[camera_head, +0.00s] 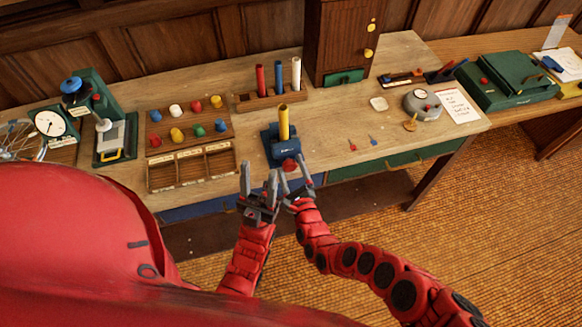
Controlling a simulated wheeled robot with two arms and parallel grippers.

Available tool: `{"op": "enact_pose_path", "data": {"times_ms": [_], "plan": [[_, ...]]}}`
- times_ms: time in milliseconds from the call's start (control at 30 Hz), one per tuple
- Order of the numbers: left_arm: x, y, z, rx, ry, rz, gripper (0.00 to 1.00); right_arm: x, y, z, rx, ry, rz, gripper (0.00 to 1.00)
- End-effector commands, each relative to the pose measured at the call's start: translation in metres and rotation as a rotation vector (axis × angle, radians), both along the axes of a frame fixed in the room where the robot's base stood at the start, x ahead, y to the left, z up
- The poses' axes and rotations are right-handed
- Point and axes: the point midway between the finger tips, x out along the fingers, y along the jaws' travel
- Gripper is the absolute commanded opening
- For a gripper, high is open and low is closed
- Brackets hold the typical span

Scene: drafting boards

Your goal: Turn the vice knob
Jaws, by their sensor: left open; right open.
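A blue vice (281,146) stands near the front edge of the wooden workbench, with a yellow rod (283,122) upright in it. Its round red knob (290,164) faces the front. My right gripper (292,172) is open, with its fingers reaching up to the knob, which appears between or just behind the fingertips. I cannot tell whether they touch it. My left gripper (258,172) is open and empty, just left of the right one and in front of the vice.
A tray of coloured knobs (188,141) and a sectioned wooden box (190,184) lie left of the vice. A rack of rods (271,100) stands behind. Small red and blue pieces (352,145) lie to the right, where the bench is mostly clear.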

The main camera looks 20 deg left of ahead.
Motion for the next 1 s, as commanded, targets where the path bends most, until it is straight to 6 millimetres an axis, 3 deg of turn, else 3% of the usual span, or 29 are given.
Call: {"op": "enact_pose_path", "data": {"times_ms": [433, 900, 1000], "plan": [[0.0, 0.0, 0.0, 0.0, 0.0, 0.0, 0.5, 0.0044, 0.0025, -0.0004, -0.002, 0.002, -0.001, 0.88], [0.0, 0.0, 0.0, 0.0, 0.0, 0.0, 0.5, 0.0043, 0.0022, -0.0004, -0.002, 0.001, -0.002, 0.05], [0.0, 0.0, -0.0002, 0.0, 0.0, 0.0, 0.5, 0.0043, 0.0023, -0.0005, -0.003, 0.0, -0.001, 0.02]]}}
